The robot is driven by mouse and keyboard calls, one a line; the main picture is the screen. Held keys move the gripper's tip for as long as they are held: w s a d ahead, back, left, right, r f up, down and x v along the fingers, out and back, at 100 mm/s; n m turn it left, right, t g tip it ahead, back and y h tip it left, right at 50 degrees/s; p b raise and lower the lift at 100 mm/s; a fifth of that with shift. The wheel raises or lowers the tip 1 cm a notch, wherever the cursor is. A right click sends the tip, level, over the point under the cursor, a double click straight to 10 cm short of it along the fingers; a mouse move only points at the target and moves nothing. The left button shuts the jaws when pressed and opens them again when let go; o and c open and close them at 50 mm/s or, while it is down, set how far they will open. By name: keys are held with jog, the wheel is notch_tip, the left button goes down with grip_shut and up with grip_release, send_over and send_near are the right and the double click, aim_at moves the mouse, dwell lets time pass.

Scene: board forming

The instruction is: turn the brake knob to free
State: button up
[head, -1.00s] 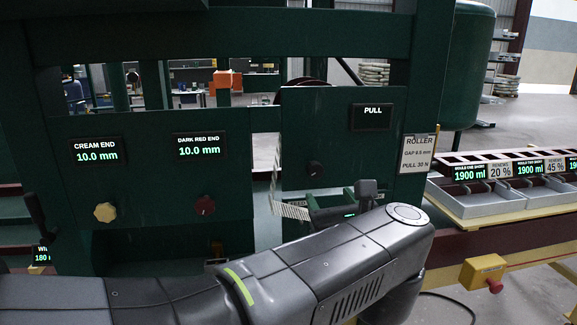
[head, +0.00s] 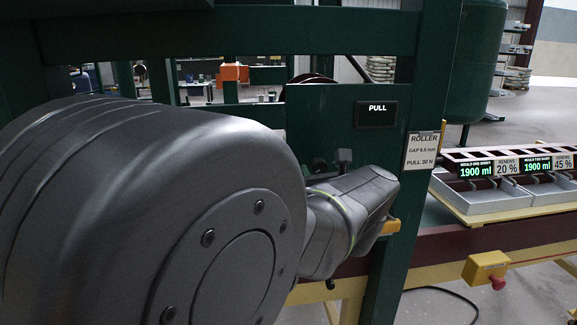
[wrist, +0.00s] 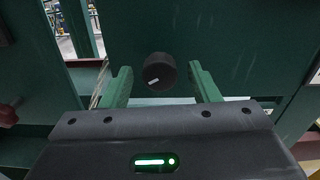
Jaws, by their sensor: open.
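The black round knob (wrist: 159,70) with a white pointer mark sits on the dark green panel, below the PULL display (head: 377,114). In the wrist view its mark points to the lower left. My gripper (wrist: 161,82) is open, with one green finger on the left of the knob and one on the right. Gaps show between the fingers and the knob, and nothing is held. In the head view my arm hides most of the panel's lower part, and I cannot make out the knob there.
A dark red knob (wrist: 9,113) shows at the left edge of the wrist view. A roller card (head: 422,151) hangs on the right post. Grey trays (head: 485,194) and a yellow box with a red button (head: 487,268) are at right. My arm covers the left panel.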

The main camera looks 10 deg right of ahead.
jog(key=shift+w, duration=0.8)
jog(key=shift+c, duration=0.2)
jog(key=c, duration=0.9)
jog(key=shift+f+n+b, duration=0.1)
jog(key=shift+n+b, duration=0.2)
jog(key=shift+b, duration=0.15)
